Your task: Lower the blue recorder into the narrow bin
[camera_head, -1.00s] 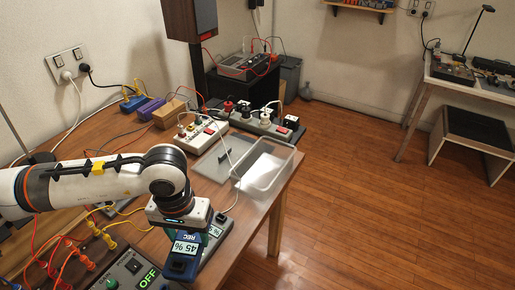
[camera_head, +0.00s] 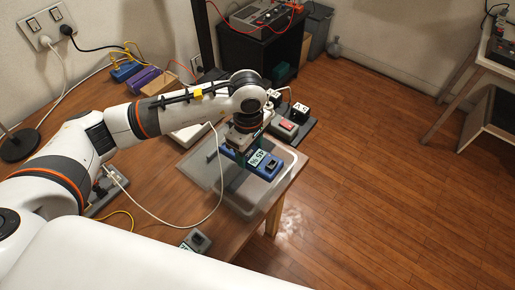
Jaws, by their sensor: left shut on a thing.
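My left gripper (camera_head: 242,148) reaches in from the left and points down, shut on the blue recorder (camera_head: 279,169). The recorder's pale display with "45 %" faces up. The recorder is over the clear narrow bin (camera_head: 262,196) near the table's right edge. The gripper and recorder hide much of the bin, and I cannot tell whether the recorder is above its rim or partly inside. A flat grey translucent lid (camera_head: 200,168) with a dark handle lies left of the bin. My right gripper is out of view.
A second device with a display (camera_head: 194,241) lies at the table's front. A white cable (camera_head: 217,185) loops close to the bin's left. A power strip with a red switch (camera_head: 287,127) stands behind the bin. Open floor lies to the right.

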